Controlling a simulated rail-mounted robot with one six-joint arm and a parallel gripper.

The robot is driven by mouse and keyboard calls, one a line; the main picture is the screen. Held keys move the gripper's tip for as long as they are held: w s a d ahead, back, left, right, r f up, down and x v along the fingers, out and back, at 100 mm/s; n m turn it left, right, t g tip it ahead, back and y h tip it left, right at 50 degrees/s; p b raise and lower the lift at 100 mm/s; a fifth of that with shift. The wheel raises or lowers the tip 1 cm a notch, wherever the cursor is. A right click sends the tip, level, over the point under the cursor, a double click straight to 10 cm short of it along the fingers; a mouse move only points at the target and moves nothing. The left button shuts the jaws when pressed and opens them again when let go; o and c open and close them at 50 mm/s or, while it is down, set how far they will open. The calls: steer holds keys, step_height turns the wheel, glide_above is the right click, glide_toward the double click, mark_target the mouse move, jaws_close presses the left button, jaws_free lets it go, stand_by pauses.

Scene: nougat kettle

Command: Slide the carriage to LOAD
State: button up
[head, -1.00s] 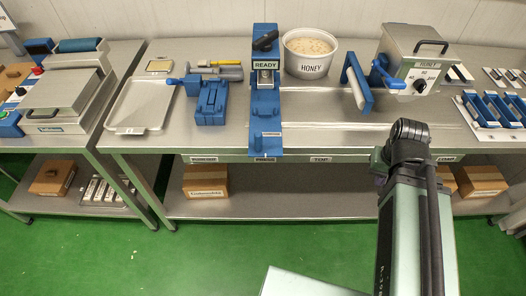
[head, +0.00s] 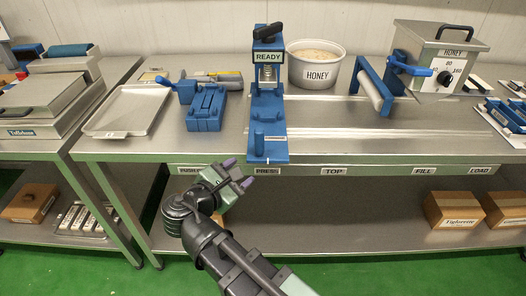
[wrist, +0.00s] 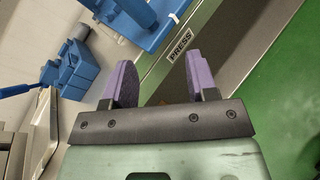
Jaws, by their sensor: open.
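The blue carriage (head: 267,148), with an upright peg near its front, lies at the foot of the blue press marked READY (head: 268,58), above the PRESS label (head: 267,171). Its exact boundary with the press base is unclear. Rails (head: 390,132) run right from it along the bench. The LOAD label (head: 479,170) is on the bench's front edge at far right. My gripper (head: 238,172) is open and empty, in front of the bench edge, left of the PRESS label. In the wrist view its purple fingers (wrist: 158,78) are apart, with the blue base (wrist: 165,22) beyond them.
A blue fixture (head: 206,108) and a metal tray (head: 128,110) are at left. The bench between carriage and LOAD looks mostly clear along the rails.

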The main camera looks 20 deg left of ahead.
mark_target(263, 136)
steer(key=w+d+r+n, duration=0.1)
steer(key=w, duration=0.2)
steer(key=w+d+r+n+t, duration=0.1)
steer(key=w+n, duration=0.1)
steer(key=w, duration=0.2)
steer(key=w+r+n+t, duration=0.1)
steer(key=w+n, duration=0.1)
steer(key=w, duration=0.2)
steer(key=shift+w+d+r, duration=0.2)
steer(key=shift+d+r, duration=0.15)
steer(key=shift+d, duration=0.05)
steer(key=shift+c, duration=0.2)
jaws_close()
